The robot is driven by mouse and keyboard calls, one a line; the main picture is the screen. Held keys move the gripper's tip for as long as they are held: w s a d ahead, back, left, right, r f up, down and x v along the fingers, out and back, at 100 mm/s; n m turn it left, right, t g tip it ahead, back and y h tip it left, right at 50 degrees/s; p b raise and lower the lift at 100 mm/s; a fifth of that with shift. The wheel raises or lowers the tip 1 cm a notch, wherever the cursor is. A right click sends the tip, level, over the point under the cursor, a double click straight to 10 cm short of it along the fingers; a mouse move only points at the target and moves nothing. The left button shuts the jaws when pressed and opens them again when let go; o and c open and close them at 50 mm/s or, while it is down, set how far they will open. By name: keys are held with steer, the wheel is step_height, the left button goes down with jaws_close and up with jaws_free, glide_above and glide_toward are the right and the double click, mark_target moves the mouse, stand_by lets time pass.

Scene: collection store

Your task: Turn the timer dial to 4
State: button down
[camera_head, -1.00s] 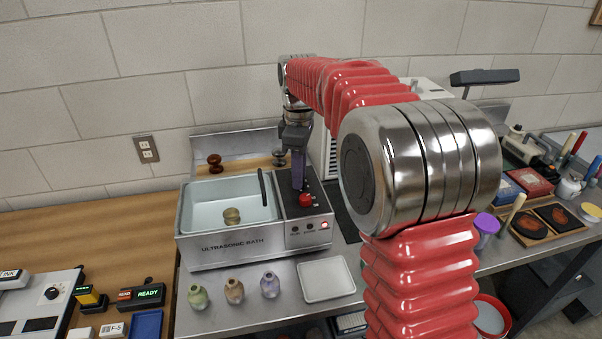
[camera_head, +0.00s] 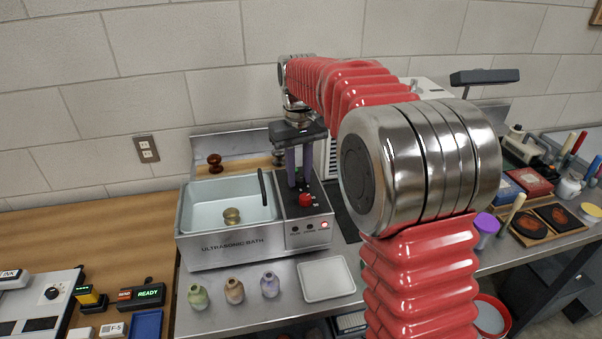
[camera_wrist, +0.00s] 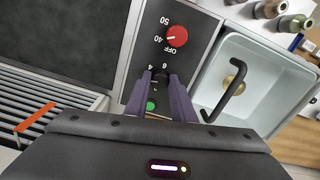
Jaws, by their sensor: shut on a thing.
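The ultrasonic bath (camera_head: 210,254) stands on the steel bench, with a dark control panel on its right side. The timer dial (camera_wrist: 161,77) is a small black knob on that panel, with a 6 and a 4 printed near it. My gripper (camera_wrist: 163,82) is shut on the dial, one purple finger on each side. The fingers cover much of the dial and its scale, and I cannot read where it points. In the head view my gripper (camera_head: 299,182) points down at the panel, with the dial hidden there.
A red knob (camera_wrist: 177,37) marked OFF, 40 and 50 sits close to the dial. A green button (camera_wrist: 150,106) lies on the other side. The basin (camera_head: 215,192) has a black handle (camera_head: 263,187) and holds a brass piece (camera_head: 232,215). Small bottles (camera_head: 234,290) stand in front.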

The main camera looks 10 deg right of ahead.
mark_target(299, 177)
steer(key=m, duration=0.4)
steer(key=shift+w+r+m, duration=0.1)
steer(key=shift+w+m, duration=0.05)
steer(key=shift+m, duration=1.85)
steer(key=c, duration=1.8)
jaws_free()
steer(key=shift+c, duration=0.2)
steer(key=o, duration=0.3)
step_height(299, 177, up, 14)
steer(key=shift+f, duration=0.2)
